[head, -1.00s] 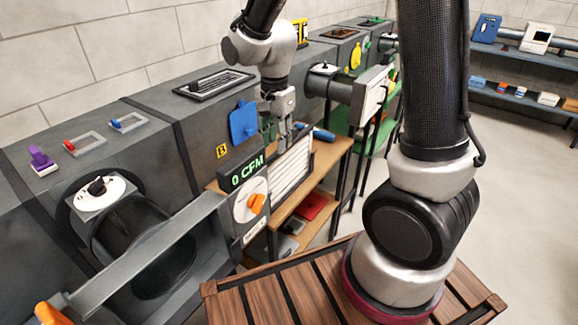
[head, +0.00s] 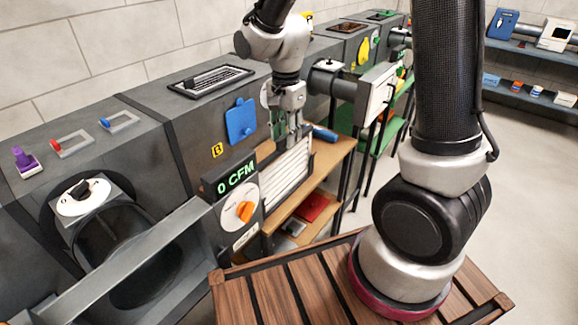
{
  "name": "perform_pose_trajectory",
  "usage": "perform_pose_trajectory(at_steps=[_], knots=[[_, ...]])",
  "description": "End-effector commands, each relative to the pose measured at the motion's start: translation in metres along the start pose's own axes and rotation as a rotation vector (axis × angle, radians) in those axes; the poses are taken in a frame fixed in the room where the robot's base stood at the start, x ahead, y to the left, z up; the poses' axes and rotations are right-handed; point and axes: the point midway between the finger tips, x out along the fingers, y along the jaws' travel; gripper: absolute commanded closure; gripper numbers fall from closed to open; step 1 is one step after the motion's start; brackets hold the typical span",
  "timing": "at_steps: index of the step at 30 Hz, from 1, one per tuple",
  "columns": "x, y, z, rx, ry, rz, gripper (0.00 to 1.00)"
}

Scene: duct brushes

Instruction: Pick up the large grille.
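A white louvred grille (head: 287,183), the largest one I see, stands upright beside the grey duct and the wooden bench. My gripper (head: 294,143) points down at the grille's top edge, with its narrow fingers close together there. They overlap the edge in the head view; whether they touch or straddle it cannot be made out. A smaller dark-framed grille (head: 211,79) lies flat on top of the duct.
A dial panel reading 0 CFM (head: 237,178) is left of the white grille. A blue plate (head: 240,122) is on the duct side. A blue cylinder (head: 325,134) lies on the wooden bench (head: 335,152). My slatted wooden base top is in front.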

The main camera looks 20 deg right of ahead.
Motion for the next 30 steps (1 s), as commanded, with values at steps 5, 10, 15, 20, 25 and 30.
perform_pose_trajectory(at_steps=[5, 10, 15, 20, 25, 30], knots=[[0.023, 0.001, 0.000, 0.000, -0.001, 0.004, 0.66], [0.050, -0.002, -0.001, 0.000, -0.001, 0.005, 0.66], [0.069, -0.002, -0.001, 0.000, -0.001, 0.003, 0.66], [0.071, -0.003, -0.001, 0.000, 0.000, -0.001, 0.66], [0.071, -0.003, -0.001, 0.000, 0.000, 0.000, 0.81], [0.071, -0.003, -0.001, 0.000, 0.000, 0.000, 1.00]])
